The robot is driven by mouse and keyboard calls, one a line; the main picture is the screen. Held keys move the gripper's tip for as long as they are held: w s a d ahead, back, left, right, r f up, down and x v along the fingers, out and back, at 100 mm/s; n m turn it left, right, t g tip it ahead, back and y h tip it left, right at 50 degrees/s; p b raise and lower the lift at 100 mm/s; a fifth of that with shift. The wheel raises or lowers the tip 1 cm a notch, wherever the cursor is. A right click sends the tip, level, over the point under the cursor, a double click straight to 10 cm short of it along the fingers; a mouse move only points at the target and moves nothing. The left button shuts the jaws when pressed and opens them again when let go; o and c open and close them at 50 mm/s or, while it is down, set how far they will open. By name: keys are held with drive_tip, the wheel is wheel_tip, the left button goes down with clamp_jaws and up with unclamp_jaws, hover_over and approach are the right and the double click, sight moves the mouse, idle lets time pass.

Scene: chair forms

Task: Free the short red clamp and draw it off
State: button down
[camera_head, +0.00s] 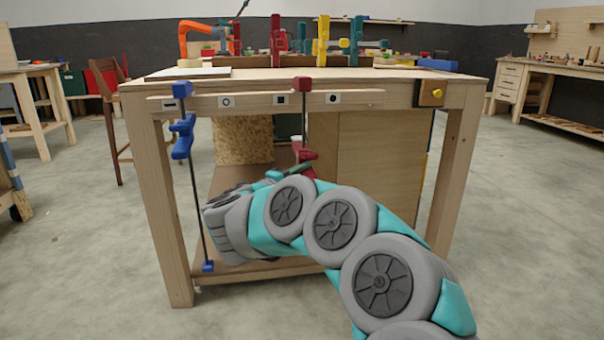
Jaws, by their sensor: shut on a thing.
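The short red clamp (303,86) hangs upright at the bench's front rail, its red head at the top edge between the square and dot marks. Its dark bar runs down to a red sliding jaw and handle (304,153) below the rail. My gripper (296,168) is at the lower end of this clamp, shut on its red lower part. The fingertips are small and partly hidden by my arm. I cannot tell whether the lower jaw still presses on the rail.
A long blue clamp (182,135) hangs left on the same rail (255,101). A wooden block with a yellow knob (432,93) is at the right end. More clamps (323,40) stand on the bench top (420,75). The lower shelf lies behind my arm.

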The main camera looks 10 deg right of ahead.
drive_tip(key=s+b, duration=0.1)
drive_tip(key=s, duration=0.7)
drive_tip(key=shift+s, duration=0.3)
idle(0.5)
drive_tip(key=shift+d+r, duration=0.1)
drive_tip(key=shift+r, duration=0.05)
